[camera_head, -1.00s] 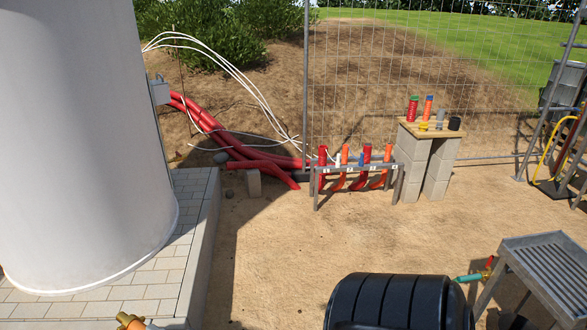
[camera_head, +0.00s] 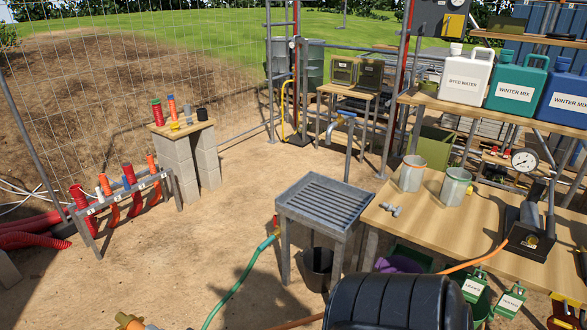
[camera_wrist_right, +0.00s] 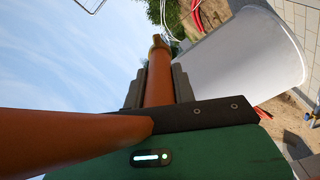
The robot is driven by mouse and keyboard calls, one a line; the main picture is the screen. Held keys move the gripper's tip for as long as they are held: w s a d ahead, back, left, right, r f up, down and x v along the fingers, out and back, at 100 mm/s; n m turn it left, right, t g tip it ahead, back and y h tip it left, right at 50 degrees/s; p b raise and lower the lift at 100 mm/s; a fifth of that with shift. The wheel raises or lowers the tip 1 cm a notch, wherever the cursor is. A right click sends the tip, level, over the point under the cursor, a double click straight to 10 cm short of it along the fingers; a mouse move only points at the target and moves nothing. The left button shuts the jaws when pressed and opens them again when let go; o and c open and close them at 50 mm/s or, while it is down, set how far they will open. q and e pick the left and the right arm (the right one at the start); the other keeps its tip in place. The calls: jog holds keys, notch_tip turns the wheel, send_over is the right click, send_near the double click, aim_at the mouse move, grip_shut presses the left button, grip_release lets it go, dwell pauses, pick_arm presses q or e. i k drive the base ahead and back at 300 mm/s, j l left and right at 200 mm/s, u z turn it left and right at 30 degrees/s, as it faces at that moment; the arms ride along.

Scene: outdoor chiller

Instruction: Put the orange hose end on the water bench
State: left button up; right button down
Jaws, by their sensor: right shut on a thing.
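The orange hose end is an orange hose with a brass fitting (camera_wrist_right: 158,42) at its tip. My right gripper (camera_wrist_right: 158,84) is shut around the hose, just behind the fitting. In the head view the brass fitting (camera_head: 129,321) shows at the bottom left edge, above the ground; the gripper itself is out of that view. A grey slatted metal bench (camera_head: 290,207) stands in the middle. A wooden bench (camera_head: 398,237) on the right bears two cans and a pump with an orange hose. No label shows which is the water bench. My left gripper is not in view.
A green hose (camera_head: 237,285) with a red-handled valve hangs at the metal bench's left side. A black bucket (camera_head: 318,264) stands under it. A rack of hose ends (camera_head: 131,205) and a block stand (camera_head: 183,152) are at left. Sandy ground lies open between.

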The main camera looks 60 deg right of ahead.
aim_at(413, 208)
jog(key=l+z, duration=0.15)
jog(key=z, duration=0.25)
jog(key=i+l+z, duration=0.1)
jog(key=z, duration=0.3)
jog(key=i+l+z, duration=0.1)
jog(key=z, duration=0.3)
jog(key=i+z, duration=0.1)
jog(key=z, duration=0.3)
jog(key=i+l+z, duration=0.1)
jog(key=i+z, duration=0.7)
jog(key=i+j+z, duration=0.25)
jog(key=i+z, duration=0.2)
